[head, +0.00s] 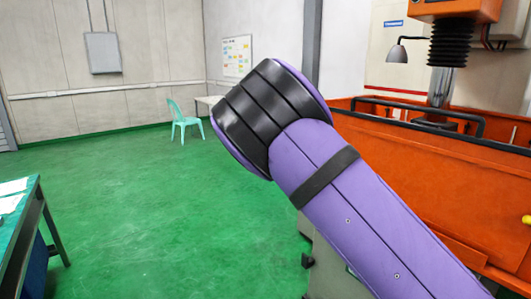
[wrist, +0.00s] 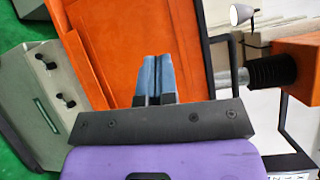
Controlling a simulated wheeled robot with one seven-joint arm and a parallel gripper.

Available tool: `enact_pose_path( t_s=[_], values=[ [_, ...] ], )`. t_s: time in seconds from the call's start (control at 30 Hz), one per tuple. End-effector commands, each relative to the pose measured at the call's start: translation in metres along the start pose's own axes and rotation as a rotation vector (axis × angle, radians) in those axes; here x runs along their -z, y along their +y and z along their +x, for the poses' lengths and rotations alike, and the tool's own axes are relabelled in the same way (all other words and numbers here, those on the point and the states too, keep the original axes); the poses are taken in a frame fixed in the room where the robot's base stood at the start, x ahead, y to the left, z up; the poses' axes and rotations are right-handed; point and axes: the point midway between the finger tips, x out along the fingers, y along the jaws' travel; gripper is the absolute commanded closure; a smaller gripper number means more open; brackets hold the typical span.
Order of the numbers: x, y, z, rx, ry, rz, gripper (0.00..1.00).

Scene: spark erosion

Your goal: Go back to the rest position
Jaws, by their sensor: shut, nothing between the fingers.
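My gripper (wrist: 155,80) shows in the wrist view. Its two blue-grey fingers are together, with nothing between them. An orange machine tank wall lies behind the fingers in that view, apart from them as far as I can tell. In the head view my purple arm reaches up from the lower right, and its black-banded joint is near the middle. The gripper itself does not show in the head view.
The orange machine tank (head: 430,180) stands at the right, with a machine head (head: 455,8) and a lamp (head: 398,52) above. A grey-green cabinet (wrist: 50,95) is beside it. A workbench (head: 22,215) stands at the left, a chair (head: 184,122) far back. Green floor between is clear.

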Motion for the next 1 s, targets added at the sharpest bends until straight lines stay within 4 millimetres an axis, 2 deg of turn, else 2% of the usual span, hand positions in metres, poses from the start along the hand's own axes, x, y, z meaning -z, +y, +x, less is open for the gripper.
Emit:
enact_pose_path(
  t_s=[0.37,0.57,0.8,1.0],
  values=[
    [0.077,-0.026,0.004,-0.017,0.175,0.41,1.0],
    [0.146,-0.047,-0.007,-0.003,0.354,0.814,1.0],
    [0.228,-0.068,-0.044,0.067,0.617,1.373,1.0],
    [0.278,-0.083,-0.091,0.163,0.833,1.801,1.0]
  ],
)
